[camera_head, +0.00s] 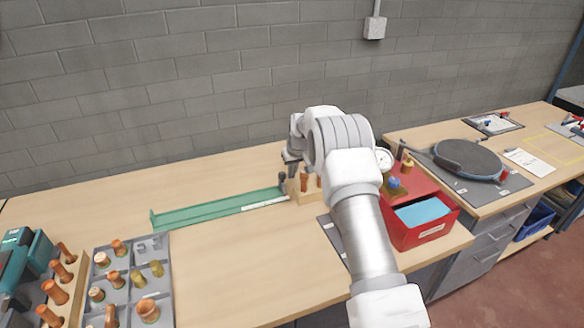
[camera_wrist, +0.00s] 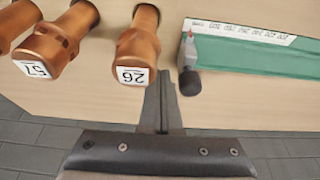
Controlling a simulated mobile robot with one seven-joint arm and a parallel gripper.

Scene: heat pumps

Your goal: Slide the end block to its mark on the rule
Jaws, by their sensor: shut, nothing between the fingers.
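The green channel (camera_head: 205,211) lies on the bench with a white rule (camera_head: 264,203) along its front edge. In the wrist view the channel (camera_wrist: 260,60) and the printed rule (camera_wrist: 242,33) run off to the right. The end block (camera_wrist: 189,60), grey with a black knob (camera_wrist: 190,83) and a small red tip, sits at the channel's near end. The block also shows small and dark in the head view (camera_head: 282,181). My gripper (camera_wrist: 162,88) is shut and empty, just left of the knob and apart from it in the picture. My wrist partly hides this area in the head view.
A red box (camera_head: 420,213) is at right, a grey parts tray (camera_head: 128,255) at front left. The bench before the channel is clear.

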